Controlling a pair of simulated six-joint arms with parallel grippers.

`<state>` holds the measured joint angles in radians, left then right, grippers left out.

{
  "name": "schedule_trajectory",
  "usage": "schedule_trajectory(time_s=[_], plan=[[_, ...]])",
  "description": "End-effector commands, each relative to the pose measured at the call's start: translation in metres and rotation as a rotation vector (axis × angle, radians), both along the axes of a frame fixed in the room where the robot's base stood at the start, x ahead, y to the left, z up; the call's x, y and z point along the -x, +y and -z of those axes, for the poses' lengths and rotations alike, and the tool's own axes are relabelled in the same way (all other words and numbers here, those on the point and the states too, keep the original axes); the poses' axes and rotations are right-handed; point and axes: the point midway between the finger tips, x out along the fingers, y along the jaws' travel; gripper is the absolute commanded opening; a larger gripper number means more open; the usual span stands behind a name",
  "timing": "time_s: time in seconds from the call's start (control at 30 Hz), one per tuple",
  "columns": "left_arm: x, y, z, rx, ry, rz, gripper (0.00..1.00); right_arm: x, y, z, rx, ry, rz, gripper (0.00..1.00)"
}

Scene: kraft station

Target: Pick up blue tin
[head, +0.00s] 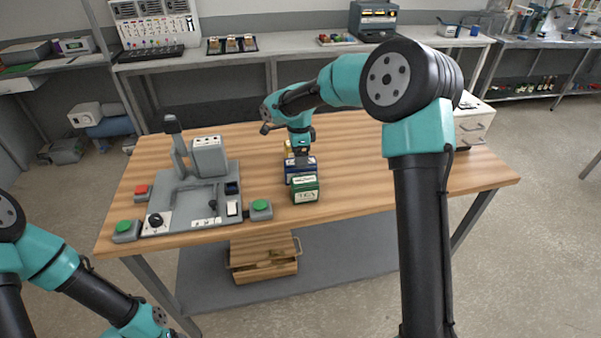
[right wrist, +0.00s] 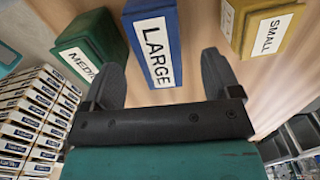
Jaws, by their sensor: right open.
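The blue tin (head: 299,176) stands on the wooden table in the head view, in a row between a green tin (head: 306,190) in front and a yellow tin (head: 288,147) behind. My right gripper (head: 301,156) is above the row, at the blue tin. In the right wrist view the blue tin (right wrist: 165,22), with a white LARGE label, lies between the two open fingers (right wrist: 163,72); they do not hold it. The green tin (right wrist: 88,38) is beside the left finger and the yellow tin (right wrist: 256,10) is up to the right. My left gripper is outside the head view.
A grey machine (head: 190,195) with a lever and green buttons stands on the table's left. A wooden crate (head: 263,270) is on the shelf below. Stacked white boxes (right wrist: 35,110) show at the left of the right wrist view.

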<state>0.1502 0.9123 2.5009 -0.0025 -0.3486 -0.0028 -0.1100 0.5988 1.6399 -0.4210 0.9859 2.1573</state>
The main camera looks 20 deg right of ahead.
Motion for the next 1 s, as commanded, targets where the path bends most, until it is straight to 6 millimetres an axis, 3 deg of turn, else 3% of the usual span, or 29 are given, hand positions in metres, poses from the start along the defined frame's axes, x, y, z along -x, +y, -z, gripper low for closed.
schedule_trajectory(time_s=[0.27, 0.63, 1.0], plan=[[0.000, 0.000, 0.000, 0.000, 0.000, 0.000, 0.65, 0.001, -0.001, 0.006, 0.000, 0.001, 0.000, 0.83], [0.000, 0.000, 0.000, 0.000, 0.000, 0.000, 0.65, 0.003, -0.004, 0.049, 0.000, 0.001, 0.000, 0.83], [0.000, 0.000, 0.000, 0.000, 0.000, 0.000, 0.65, 0.003, -0.004, 0.051, 0.000, -0.001, 0.000, 0.83]])
